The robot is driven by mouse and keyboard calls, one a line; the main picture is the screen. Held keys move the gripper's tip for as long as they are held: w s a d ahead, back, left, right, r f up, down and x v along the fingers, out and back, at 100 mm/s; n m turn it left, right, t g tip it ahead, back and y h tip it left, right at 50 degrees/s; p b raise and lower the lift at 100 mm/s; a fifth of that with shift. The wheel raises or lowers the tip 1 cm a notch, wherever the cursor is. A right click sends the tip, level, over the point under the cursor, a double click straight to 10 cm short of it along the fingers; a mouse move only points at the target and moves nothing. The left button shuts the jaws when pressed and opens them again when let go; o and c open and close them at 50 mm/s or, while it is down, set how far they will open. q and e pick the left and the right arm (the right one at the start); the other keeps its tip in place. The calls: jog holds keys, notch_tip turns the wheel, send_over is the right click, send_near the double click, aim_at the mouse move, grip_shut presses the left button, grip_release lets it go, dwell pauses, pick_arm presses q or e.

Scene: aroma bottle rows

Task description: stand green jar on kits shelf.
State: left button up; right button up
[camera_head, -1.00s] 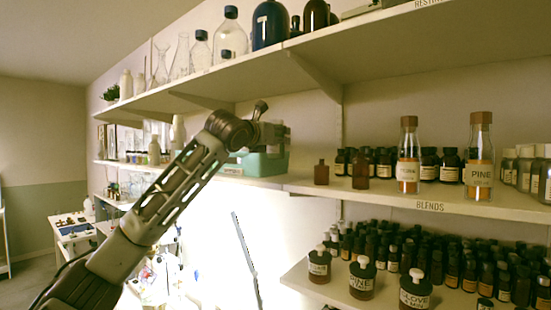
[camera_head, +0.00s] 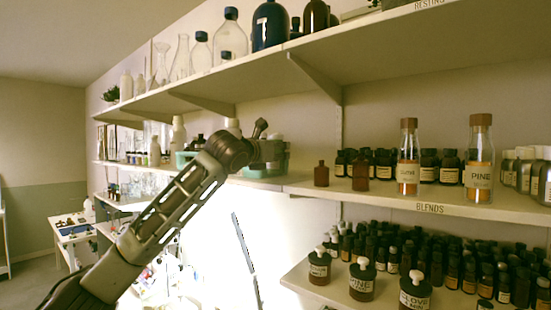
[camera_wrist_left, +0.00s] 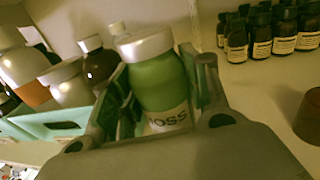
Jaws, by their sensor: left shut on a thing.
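The green jar (camera_wrist_left: 160,82) has a pale silvery lid and a white label ending in "OSS". In the left wrist view it stands between the two fingers of my left gripper (camera_wrist_left: 160,98), which is shut on it. In the head view my left gripper (camera_head: 262,148) is at the middle shelf (camera_head: 300,185), in front of a teal bin. The jar cannot be made out clearly there, and its base is hidden. I cannot tell whether it touches the shelf. No readable "kits" label shows. My right gripper is not in view.
The teal bin (camera_wrist_left: 48,122) holds several jars left of the gripper in the wrist view. Small brown bottles (camera_head: 321,174) and corked PINE bottle (camera_head: 479,165) stand to the right. The upper shelf (camera_head: 380,62) overhangs. Dark bottles (camera_head: 361,278) fill the lower shelf.

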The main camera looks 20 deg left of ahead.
pick_arm(q)
jog(key=shift+f, duration=0.85)
jog(key=shift+f, duration=0.15)
jog(key=o, duration=0.9)
jog(key=shift+s, duration=0.1)
jog(key=shift+s+a, duration=0.15)
jog(key=shift+s, duration=0.45)
jog(key=s+a+b, duration=0.2)
jog(key=s+b, duration=0.1)
jog(key=s, duration=0.7)
jog(key=shift+s+b, duration=0.2)
jog(key=shift+b, duration=0.1)
